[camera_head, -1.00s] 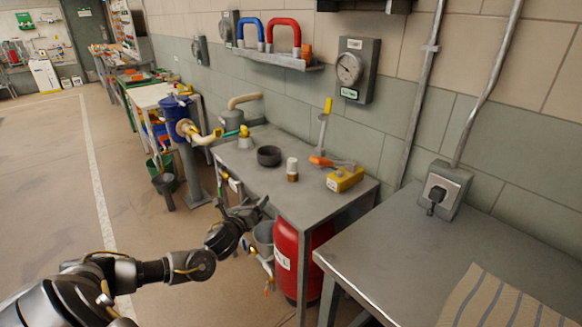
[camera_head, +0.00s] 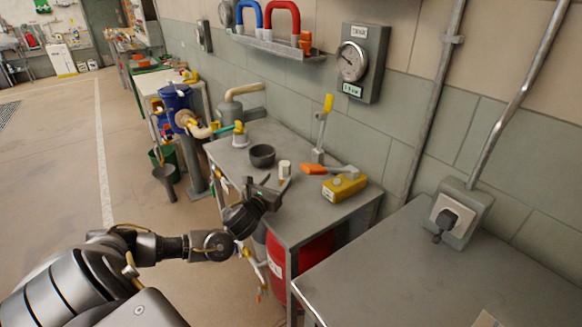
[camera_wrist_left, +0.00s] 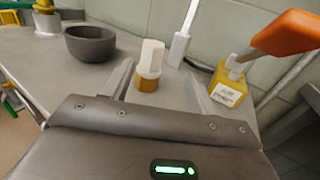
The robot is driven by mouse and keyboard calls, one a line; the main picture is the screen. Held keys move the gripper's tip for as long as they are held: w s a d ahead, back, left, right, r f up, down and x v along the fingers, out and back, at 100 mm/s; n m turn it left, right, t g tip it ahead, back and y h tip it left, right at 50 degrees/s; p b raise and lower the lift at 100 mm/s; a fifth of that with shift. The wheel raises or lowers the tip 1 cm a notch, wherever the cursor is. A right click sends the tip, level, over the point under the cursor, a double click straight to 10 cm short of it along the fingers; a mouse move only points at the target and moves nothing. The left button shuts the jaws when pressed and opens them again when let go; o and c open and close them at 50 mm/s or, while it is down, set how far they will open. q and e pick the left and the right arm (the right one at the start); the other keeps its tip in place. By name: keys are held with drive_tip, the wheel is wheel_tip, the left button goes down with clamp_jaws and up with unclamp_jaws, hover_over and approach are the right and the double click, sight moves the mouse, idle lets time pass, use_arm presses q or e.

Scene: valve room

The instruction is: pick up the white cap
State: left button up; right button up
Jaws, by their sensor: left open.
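The white cap (camera_wrist_left: 152,53) sits on top of a short brass-coloured fitting (camera_wrist_left: 147,84) that stands upright on the grey metal table. In the head view the white cap (camera_head: 285,166) shows just beyond my left gripper, which hides the fitting below it. My left gripper (camera_head: 271,187) is open and empty, over the front edge of the table. In the left wrist view its two fingers (camera_wrist_left: 160,85) stand apart, one on each side of the fitting, with the cap ahead between them. Contact is not visible. My right gripper is not in view.
A dark bowl (camera_wrist_left: 90,43) stands left of the cap. A red cylinder (camera_head: 312,250) is under the table (camera_head: 300,221). The wall is behind.

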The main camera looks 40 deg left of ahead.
sight(282, 169)
use_arm(q)
drive_tip(key=shift+w+a+r, duration=0.3)
drive_tip(key=shift+w+a, duration=0.15)
drive_tip(key=shift+a, duration=0.05)
drive_tip(key=x, duration=0.3)
drive_tip(key=shift+w+a+f, duration=0.15)
drive_tip(key=shift+w+f, duration=0.05)
drive_tip(key=shift+f, duration=0.05)
drive_tip(key=shift+w+r, duration=0.1)
drive_tip(key=shift+w+a+r+p, duration=0.1)
drive_tip(key=shift+w+p, duration=0.1)
drive_tip(key=shift+p, duration=0.1)
drive_tip(key=x, duration=0.4)
drive_tip(key=shift+w+a+p, duration=0.1)
drive_tip(key=shift+w+p, duration=0.15)
drive_tip(key=shift+p, duration=0.05)
drive_tip(key=shift+w, duration=0.15)
drive_tip(key=c, duration=1.1)
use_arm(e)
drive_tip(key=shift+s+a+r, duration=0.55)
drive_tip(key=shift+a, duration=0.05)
